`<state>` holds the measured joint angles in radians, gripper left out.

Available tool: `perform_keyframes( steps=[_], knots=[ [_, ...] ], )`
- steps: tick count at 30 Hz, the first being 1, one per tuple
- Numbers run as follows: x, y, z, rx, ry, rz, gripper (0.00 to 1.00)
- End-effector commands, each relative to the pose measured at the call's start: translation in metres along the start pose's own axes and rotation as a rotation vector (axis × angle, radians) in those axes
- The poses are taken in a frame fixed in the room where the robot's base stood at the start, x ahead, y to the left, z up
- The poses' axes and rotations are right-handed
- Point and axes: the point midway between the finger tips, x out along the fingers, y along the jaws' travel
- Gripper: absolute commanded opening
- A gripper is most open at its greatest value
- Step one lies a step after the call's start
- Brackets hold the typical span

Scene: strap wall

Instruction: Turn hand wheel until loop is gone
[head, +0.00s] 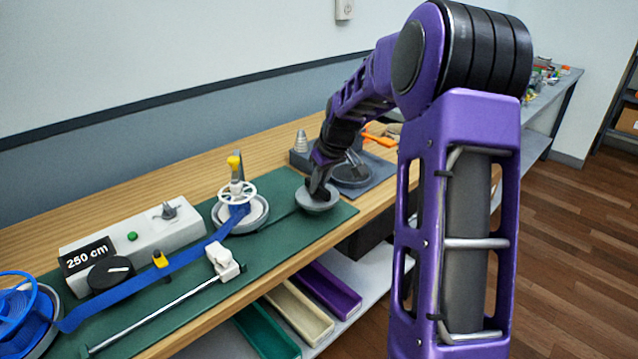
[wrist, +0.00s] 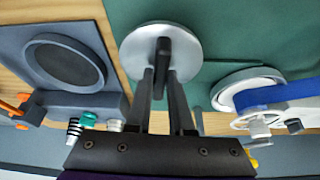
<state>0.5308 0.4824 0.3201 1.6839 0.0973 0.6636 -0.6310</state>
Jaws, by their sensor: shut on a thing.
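The blue strap (head: 150,282) runs from a blue reel (head: 22,318) at the left edge to a round white and grey spool (head: 262,218). It lies flat along most of the visible run; I see no clear raised loop. A white spoked wheel (head: 236,190) with a yellow knob sits on the spool; it shows partly in the wrist view (wrist: 258,118). My gripper (wrist: 161,72) is shut on the dark upright grip (wrist: 162,52) of a pale grey round disc (wrist: 133,50), right of the spool. The disc also shows in the head view (head: 316,205).
A grey box with a "250 cm" display (head: 88,256) and black dial stands at the left. A white clamp (head: 224,262) on a rod lies in front. A dark tray with a round recess (wrist: 65,62) is beside the disc. Coloured bins are below.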

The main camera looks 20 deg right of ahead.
Motion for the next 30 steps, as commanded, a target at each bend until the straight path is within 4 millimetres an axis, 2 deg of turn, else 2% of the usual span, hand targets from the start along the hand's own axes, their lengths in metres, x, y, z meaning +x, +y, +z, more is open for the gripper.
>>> perform_keyframes(
  steps=[18, 30],
  knots=[
    [-0.0001, -0.0038, -0.0016, 0.415, 0.001, 0.175, 0.0],
    [0.0002, -0.0036, -0.0014, 0.547, 0.0, 0.228, 0.0]
  ],
)
